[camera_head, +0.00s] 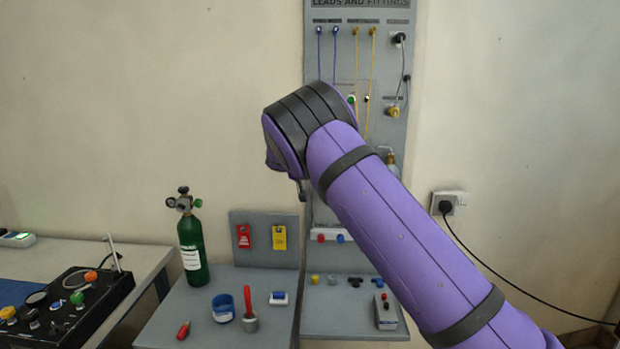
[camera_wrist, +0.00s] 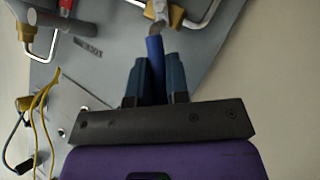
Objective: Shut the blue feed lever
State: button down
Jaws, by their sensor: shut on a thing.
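The blue feed lever (camera_wrist: 154,47) shows in the wrist view, joined by a metal neck to a brass fitting (camera_wrist: 174,15) at the top. My gripper (camera_wrist: 154,68) has its two dark fingers on either side of the lever's blue sleeve, shut on it. The lever runs down in the picture between the fingers, and its lower end is hidden by them. In the head view my purple arm covers the middle of the panel, and the lever is hidden.
The grey board (camera_head: 325,65) carries hanging blue and yellow leads. Another fitting with a red part and a metal loop (camera_wrist: 38,28) is at the wrist view's upper left. A green cylinder (camera_head: 193,252) and small items stand on the grey bench (camera_head: 165,318) below.

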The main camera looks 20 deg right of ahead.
jog(key=d+m+y, duration=0.1)
jog(key=d+r+m+y, duration=0.1)
jog(key=y, duration=0.1)
jog(key=shift+s+d+r, duration=0.1)
jog(key=shift+s+d, duration=0.15)
jog(key=shift+s, duration=0.15)
jog(key=shift+s+d+m+t+y, duration=0.25)
jog(key=shift+d+m+t+y, duration=0.3)
jog(key=shift+y, duration=0.55)
jog(key=shift+d, duration=0.2)
jog(key=c, duration=1.1)
grip_release()
jog(key=v, duration=1)
jog(key=shift+s+r, duration=0.2)
jog(key=shift+r, duration=0.15)
